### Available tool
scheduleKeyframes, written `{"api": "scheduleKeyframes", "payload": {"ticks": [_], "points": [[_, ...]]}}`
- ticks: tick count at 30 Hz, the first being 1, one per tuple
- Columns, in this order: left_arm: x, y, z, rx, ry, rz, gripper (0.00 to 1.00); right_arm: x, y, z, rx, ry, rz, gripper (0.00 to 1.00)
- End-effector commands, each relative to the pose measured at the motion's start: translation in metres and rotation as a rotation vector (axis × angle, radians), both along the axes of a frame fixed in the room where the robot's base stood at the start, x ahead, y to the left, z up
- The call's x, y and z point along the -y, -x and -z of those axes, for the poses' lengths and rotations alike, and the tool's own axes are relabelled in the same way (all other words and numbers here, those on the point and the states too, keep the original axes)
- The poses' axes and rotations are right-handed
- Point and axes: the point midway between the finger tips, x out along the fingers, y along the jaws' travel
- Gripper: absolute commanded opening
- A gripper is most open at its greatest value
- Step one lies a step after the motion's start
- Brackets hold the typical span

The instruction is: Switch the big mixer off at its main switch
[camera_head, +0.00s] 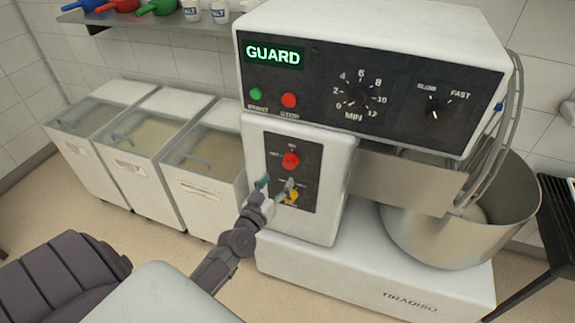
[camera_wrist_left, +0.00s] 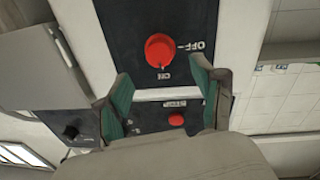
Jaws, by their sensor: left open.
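The big mixer (camera_head: 420,160) stands at the centre and right. Its main switch (camera_head: 290,160) is a round red knob on a dark plate on the white column, with ON above and OFF to its left. In the left wrist view the red knob (camera_wrist_left: 159,50) appears turned over, its pale mark toward ON. My left gripper (camera_head: 276,187) is open and empty, just below the knob in the head view. Its green-padded fingers (camera_wrist_left: 160,84) are spread apart with the knob between and beyond them, apparently not touching. My right gripper is not in view.
Above are a lit GUARD display (camera_head: 273,55), a green button (camera_head: 256,94), a red STOP button (camera_head: 289,100) and dials. The steel bowl (camera_head: 470,225) is right; several bins (camera_head: 190,185) stand left.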

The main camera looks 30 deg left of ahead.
Motion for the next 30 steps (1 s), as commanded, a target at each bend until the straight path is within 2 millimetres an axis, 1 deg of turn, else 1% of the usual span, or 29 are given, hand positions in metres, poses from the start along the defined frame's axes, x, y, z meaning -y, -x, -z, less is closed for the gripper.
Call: {"api": "scheduleKeyframes", "payload": {"ticks": [1,3,6,10,15,23,24,29,30], "points": [[-0.002,-0.013,-0.001,0.002,-0.001,0.001,0.68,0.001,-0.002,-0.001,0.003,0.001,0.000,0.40],[-0.004,-0.027,-0.001,0.001,-0.002,0.001,0.68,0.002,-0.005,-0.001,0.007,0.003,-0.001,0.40],[-0.007,-0.044,0.000,0.000,-0.001,0.001,0.68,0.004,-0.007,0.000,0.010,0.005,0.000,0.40],[-0.010,-0.061,0.001,-0.001,-0.002,0.001,0.68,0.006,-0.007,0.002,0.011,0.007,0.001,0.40],[-0.011,-0.072,0.001,-0.002,-0.002,0.001,0.68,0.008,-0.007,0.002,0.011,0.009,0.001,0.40],[-0.011,-0.073,0.001,-0.003,-0.001,0.001,0.68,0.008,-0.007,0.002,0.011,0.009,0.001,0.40],[-0.011,-0.073,0.001,-0.003,-0.001,0.001,0.66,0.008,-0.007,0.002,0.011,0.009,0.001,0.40],[-0.011,-0.073,0.001,-0.003,-0.001,0.001,0.40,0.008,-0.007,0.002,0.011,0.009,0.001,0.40],[-0.011,-0.073,0.001,-0.003,-0.001,0.001,0.33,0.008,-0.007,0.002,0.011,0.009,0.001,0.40]]}}
